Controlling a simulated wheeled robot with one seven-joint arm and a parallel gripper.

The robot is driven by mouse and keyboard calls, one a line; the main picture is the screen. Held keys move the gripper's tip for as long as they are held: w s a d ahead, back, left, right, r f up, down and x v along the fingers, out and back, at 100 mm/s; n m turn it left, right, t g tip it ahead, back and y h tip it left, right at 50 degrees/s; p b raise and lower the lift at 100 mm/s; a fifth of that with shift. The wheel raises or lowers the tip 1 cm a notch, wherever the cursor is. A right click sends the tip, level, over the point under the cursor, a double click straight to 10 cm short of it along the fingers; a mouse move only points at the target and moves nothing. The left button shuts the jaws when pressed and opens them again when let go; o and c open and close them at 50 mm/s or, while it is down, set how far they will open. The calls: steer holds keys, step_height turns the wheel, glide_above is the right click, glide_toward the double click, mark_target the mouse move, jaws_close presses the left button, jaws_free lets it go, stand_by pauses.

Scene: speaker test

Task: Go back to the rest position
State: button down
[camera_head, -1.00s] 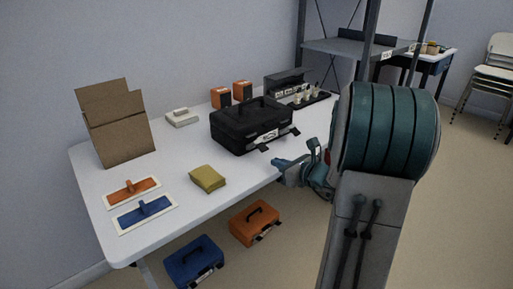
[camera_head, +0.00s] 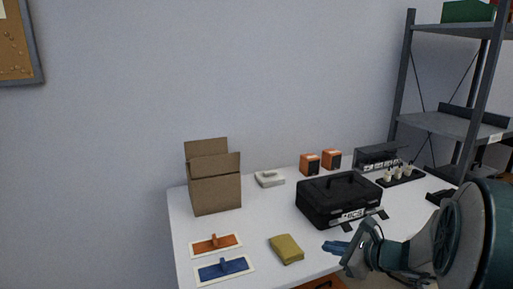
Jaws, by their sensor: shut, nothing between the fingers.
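My gripper (camera_head: 336,247) is in front of the white table (camera_head: 185,215), near its front edge at the lower right, below the black toolbox. It points left, its blue fingers are together, and it holds nothing. My arm runs from it to the right edge of the picture. The black toolbox (camera_head: 322,207) stands shut on the table just behind the gripper. A folded yellow cloth (camera_head: 287,250) lies to the left of the fingers. I cannot tell the exact gap between the fingers and the table edge.
A cardboard box (camera_head: 215,193) stands at the back left. Two orange boxes (camera_head: 310,164) stand at the back. A grey shelf rack (camera_head: 455,125) stands at the right.

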steer(key=s+a+r+n+g+h+p, duration=0.2)
steer(key=s+a+r+n+g+p, duration=0.2)
steer(key=s+r+n+p, duration=0.3)
steer(key=s+a+r+n+g+h+p, duration=0.2)
steer(key=s+a+r+n+g+p, duration=0.3)
steer(key=s+n, duration=0.35)
steer(key=s+d+r+n+t+h+p, duration=0.1)
steer(key=s+d+r+n+h+p, duration=0.2)
steer(key=r+n+p, duration=0.3)
steer(key=shift+s+d+r+n+t+h, duration=0.3)
steer(key=shift+s+r+n+t+h, duration=0.25)
steer(key=shift+n, duration=0.7)
steer(key=shift+w, duration=0.1)
